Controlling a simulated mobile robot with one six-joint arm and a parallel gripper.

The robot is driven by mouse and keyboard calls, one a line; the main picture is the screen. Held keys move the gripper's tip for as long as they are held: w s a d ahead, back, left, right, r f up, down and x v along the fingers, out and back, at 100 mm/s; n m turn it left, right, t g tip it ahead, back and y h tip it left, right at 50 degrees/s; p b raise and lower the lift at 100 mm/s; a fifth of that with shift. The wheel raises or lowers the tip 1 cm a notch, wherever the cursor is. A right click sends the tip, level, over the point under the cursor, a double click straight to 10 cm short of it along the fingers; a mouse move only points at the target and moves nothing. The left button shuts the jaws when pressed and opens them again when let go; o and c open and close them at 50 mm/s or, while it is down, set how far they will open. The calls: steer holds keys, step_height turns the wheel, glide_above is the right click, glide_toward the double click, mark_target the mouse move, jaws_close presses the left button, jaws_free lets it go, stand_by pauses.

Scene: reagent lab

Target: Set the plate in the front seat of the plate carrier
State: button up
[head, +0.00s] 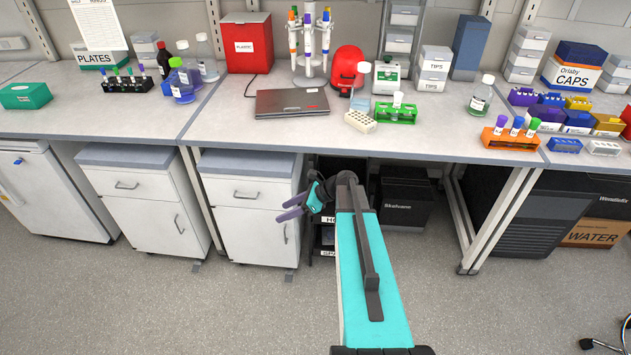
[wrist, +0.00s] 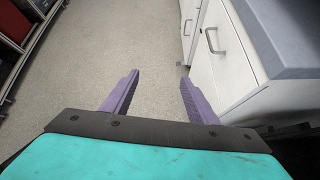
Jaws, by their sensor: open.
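My gripper (head: 287,208) is open and empty, low in front of the white drawer cabinets, below the bench top. In the wrist view its two purple fingers (wrist: 160,78) are spread over bare floor. I cannot make out a plate or a plate carrier for certain in either view. A small white block with dark holes (head: 360,121) lies near the bench's front edge, right of the laptop; I cannot tell if it is the plate. A small pale holed tray (head: 603,148) and a blue one (head: 565,145) sit at the right.
The bench (head: 225,125) has clear surface left of the laptop (head: 291,103). A green tube rack (head: 398,113) and an orange one (head: 510,139) stand near its front edge. White cabinets (head: 249,205) are beside my gripper; the cabinet (wrist: 215,60) is close on the right in the wrist view.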

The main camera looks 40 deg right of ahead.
steer(key=s+a+f+n+g+b, duration=0.1)
steer(key=s+a+f+n+g, duration=0.35)
steer(key=s+a+f, duration=0.5)
steer(key=s+a+f+n+g+b, duration=0.25)
steer(key=s+a+f+n, duration=0.35)
steer(key=a+f, duration=0.65)
steer(key=s+a+f+n+g+h, duration=0.2)
steer(key=s+n, duration=0.1)
steer(key=s, duration=0.4)
steer(key=s+a+f+n+g+h, duration=0.2)
steer(key=s+a+f+n, duration=0.1)
steer(key=s, duration=0.5)
steer(key=s+d+f+n+g+h+b, duration=0.1)
steer(key=s+d+n+h, duration=0.3)
steer(key=n, duration=0.8)
steer(key=shift+s+d+f, duration=0.15)
steer(key=shift+s+d, duration=0.95)
steer(key=shift+s, duration=0.5)
